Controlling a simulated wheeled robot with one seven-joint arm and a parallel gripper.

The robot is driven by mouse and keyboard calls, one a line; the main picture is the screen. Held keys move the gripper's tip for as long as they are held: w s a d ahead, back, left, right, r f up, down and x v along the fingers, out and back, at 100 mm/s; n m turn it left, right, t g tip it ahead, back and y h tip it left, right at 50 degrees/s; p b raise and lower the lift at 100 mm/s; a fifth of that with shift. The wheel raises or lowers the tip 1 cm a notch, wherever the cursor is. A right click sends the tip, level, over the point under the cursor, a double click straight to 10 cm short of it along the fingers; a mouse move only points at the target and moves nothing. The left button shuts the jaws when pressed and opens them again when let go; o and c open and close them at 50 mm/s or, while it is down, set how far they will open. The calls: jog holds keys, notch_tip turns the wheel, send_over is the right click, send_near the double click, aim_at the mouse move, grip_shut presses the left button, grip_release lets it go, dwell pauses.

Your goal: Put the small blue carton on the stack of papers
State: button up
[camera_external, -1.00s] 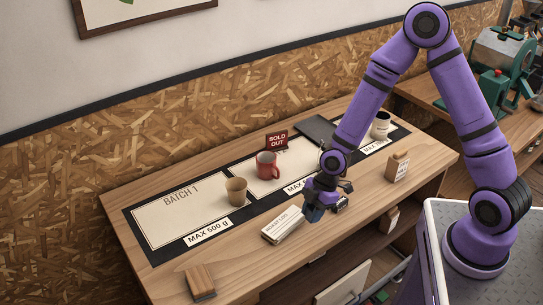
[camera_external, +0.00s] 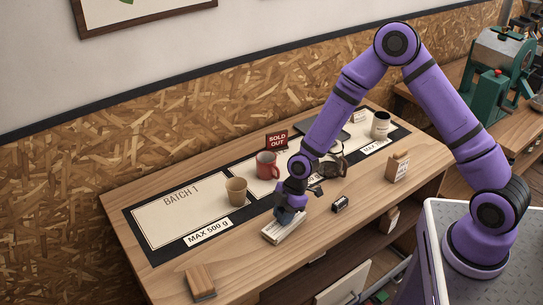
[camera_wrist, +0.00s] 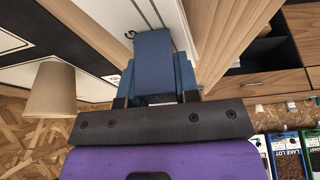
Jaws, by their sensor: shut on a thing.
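The small blue carton (camera_external: 287,216) is held in my gripper (camera_external: 290,203) in the external view. It hangs right over the stack of papers (camera_external: 273,238), a white-sided pile on the table's front part labelled as a roast log. I cannot tell whether the carton touches the top sheet. In the wrist view the blue carton (camera_wrist: 153,62) sits between the two dark fingers of my gripper (camera_wrist: 155,98), which are shut on it.
A tan cup (camera_external: 236,190) and a red mug (camera_external: 267,164) stand behind the papers; the cup also shows in the wrist view (camera_wrist: 52,92). A small black object (camera_external: 340,204), a glass pot (camera_external: 333,160), a kraft bag (camera_external: 397,168) and a wooden block (camera_external: 200,282) are on the table.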

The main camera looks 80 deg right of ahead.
jog(key=shift+f, duration=0.15)
jog(key=o, duration=0.9)
